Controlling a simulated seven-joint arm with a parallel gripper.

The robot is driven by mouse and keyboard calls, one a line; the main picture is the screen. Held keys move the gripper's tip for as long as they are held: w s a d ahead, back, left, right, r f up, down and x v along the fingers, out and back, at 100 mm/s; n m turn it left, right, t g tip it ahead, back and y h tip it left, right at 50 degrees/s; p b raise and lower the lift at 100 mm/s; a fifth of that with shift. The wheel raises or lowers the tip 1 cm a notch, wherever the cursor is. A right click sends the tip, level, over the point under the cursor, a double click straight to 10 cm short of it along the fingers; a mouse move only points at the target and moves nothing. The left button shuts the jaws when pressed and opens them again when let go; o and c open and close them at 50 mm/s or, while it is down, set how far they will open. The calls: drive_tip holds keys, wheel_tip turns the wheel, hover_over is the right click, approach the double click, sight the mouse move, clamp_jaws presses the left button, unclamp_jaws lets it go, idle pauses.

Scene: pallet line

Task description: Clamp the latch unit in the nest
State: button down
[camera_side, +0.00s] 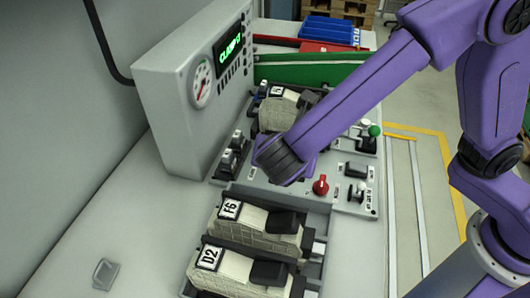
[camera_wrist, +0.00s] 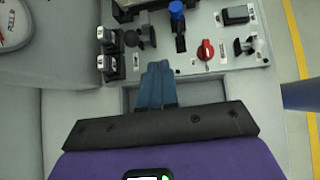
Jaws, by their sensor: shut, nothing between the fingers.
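A latch unit (camera_side: 272,118), a beige ribbed block with a dark part and a white label, sits in the nest on the grey panel in the side view. My arm partly covers it. In the wrist view only a strip of the nest area shows at the top edge. A blue-topped lever (camera_wrist: 177,12) stands beside it there. My gripper (camera_wrist: 158,68) has its blue fingers together and empty, in front of the panel. In the side view my wrist hides the fingers. The green display (camera_side: 229,46) seems to read "CLAMPED".
Two more beige units, F6 (camera_side: 257,226) and D2 (camera_side: 238,268), lie in a tray at the front. A red knob (camera_side: 321,185), a green-knobbed lever (camera_side: 375,131) and black switches (camera_side: 231,155) rise from the panel. A gauge (camera_side: 202,82) is on the upright console. The left counter is mostly clear.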

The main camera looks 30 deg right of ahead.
drive_tip(key=w+a+n+t, duration=0.1)
drive_tip(key=a+n+t, duration=0.1)
drive_tip(key=a, duration=0.3)
drive_tip(key=x, duration=1)
drive_tip(key=shift+d+f, duration=0.3)
drive_tip(key=shift+f, duration=0.15)
drive_tip(key=shift+r, duration=0.1)
drive_tip(key=shift+w+d+r+m+g+y, duration=0.1)
drive_tip(key=shift+w+d+r+g+y, duration=0.4)
drive_tip(key=shift+w+d+g+y, duration=0.85)
drive_tip(key=shift+w+d+r+m+g+y, duration=0.1)
drive_tip(key=shift+w+d+r+g+y, duration=0.6)
drive_tip(key=shift+w+d, duration=1.25)
drive_tip(key=shift+w+d+r+m+g+y, duration=0.1)
drive_tip(key=shift+w+d+r+g+y, duration=0.2)
drive_tip(key=shift+w+d+g+y, duration=0.8)
drive_tip(key=shift+w+d+h, duration=0.35)
drive_tip(key=shift+w+d, duration=0.15)
drive_tip(key=shift+d, duration=0.1)
drive_tip(key=shift+r, duration=0.1)
